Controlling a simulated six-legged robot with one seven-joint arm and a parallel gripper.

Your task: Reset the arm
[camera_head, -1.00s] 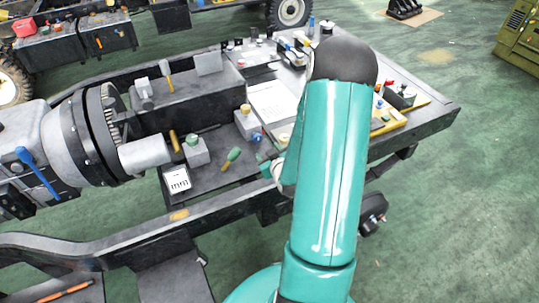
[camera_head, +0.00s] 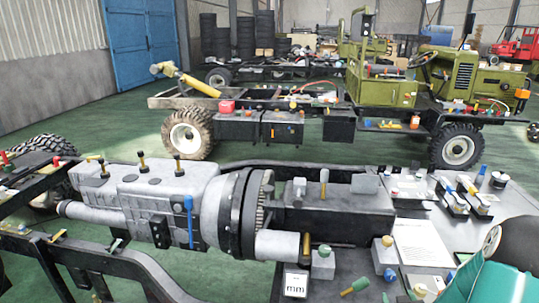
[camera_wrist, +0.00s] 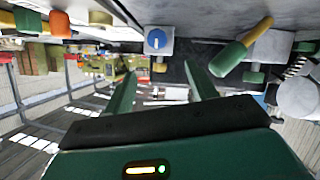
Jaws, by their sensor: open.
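My gripper (camera_wrist: 160,68) is in the wrist view, its two green fingers apart with nothing held between them. A block with a blue knob (camera_wrist: 156,41) shows beyond the fingertips, and a green and yellow handled tool (camera_wrist: 240,47) is to the right of them. In the head view only part of my teal arm shows at the lower right edge, over the bench side. The gripper itself cannot be made out there.
A grey engine housing (camera_head: 150,200) lies on the dark frame at left centre. The grey bench (camera_head: 445,222) at right carries knobbed blocks, tools and a white sheet (camera_head: 420,243). A green vehicle (camera_head: 440,80) stands behind, across open green floor (camera_head: 100,135).

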